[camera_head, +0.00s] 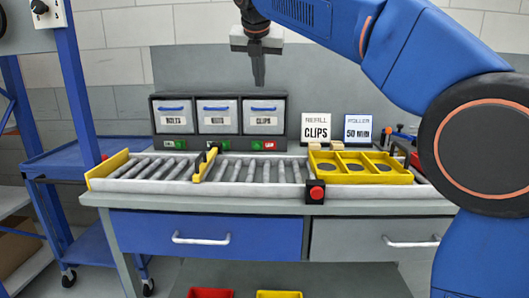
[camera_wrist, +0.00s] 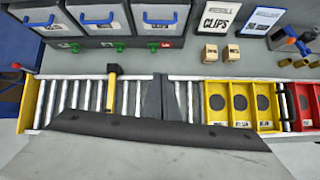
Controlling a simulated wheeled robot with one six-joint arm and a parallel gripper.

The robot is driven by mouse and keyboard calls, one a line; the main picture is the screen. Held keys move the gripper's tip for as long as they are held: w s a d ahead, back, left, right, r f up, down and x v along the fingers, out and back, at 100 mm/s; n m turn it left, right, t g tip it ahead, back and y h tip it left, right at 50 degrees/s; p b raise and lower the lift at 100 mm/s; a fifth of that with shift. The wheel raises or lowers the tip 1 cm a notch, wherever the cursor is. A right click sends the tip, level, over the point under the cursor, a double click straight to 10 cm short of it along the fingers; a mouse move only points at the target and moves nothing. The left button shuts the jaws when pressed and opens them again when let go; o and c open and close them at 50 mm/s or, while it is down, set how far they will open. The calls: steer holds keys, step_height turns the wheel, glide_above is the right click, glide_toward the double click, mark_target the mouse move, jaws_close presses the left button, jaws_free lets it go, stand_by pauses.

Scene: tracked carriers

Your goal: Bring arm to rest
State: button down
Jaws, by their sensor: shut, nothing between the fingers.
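My blue arm (camera_head: 395,50) reaches in from the right in the head view and bends down at the wrist. My gripper (camera_head: 259,82) points straight down in front of the grey back panel, above the bins and the conveyor. Its dark fingers are together with nothing between them, and it touches nothing. In the wrist view a dark curved part crosses the lower middle and hides the conveyor's near edge.
Below are a roller conveyor (camera_head: 262,172) with a yellow stop (camera_head: 205,165) and a yellow three-compartment carrier (camera_head: 360,168). Labelled bins (camera_head: 218,117) stand behind, beside CLIPS (camera_head: 316,127) and ROLLER (camera_head: 358,129) signs. A red button (camera_head: 316,191) is at front. A red carrier (camera_wrist: 303,105) is at right.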

steer(key=s+d+f+m+g, duration=0.1)
steer(key=s+d+f+m, duration=0.65)
steer(key=d, duration=0.25)
steer(key=s+d+f+m+g, duration=0.1)
steer(key=s+d+f+m, duration=0.7)
steer(key=d, duration=0.3)
steer(key=s+d+f+m, duration=0.4)
steer(key=s+f+m, duration=0.5)
steer(key=s+f, duration=0.3)
steer(key=s+d+f+m, duration=0.5)
steer(key=s+f+m, duration=0.4)
steer(key=s+f, duration=0.3)
step_height(320, 180, down, 2)
steer(key=shift+s+d+f+g, duration=0.2)
steer(key=shift+g, duration=0.2)
steer(key=shift+r+m, duration=0.1)
steer(key=shift+m, duration=0.15)
